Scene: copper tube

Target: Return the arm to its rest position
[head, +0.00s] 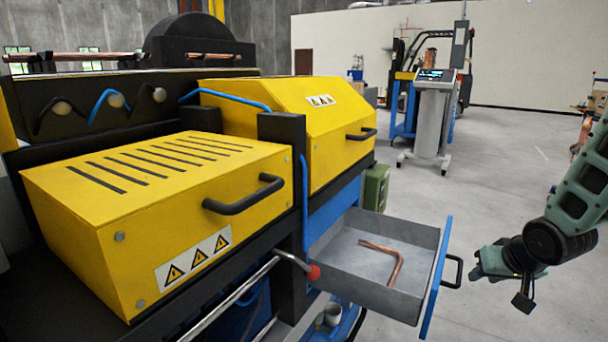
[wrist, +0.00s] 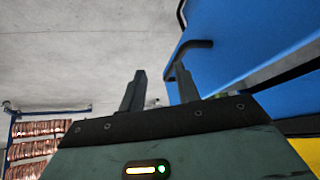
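My gripper (head: 492,262) is at the right of the head view, beside the open drawer's blue front and apart from its handle. In the wrist view both fingers of my gripper (wrist: 160,90) stand apart with nothing between them. My arm comes in from the right edge of the head view.
The drawer's blue front (head: 436,280) and black handle (head: 453,271) jut out near my gripper. The yellow machine (head: 150,215) fills the left. A wheeled control stand (head: 432,120) is farther back. The grey floor (head: 500,165) behind my gripper is clear.

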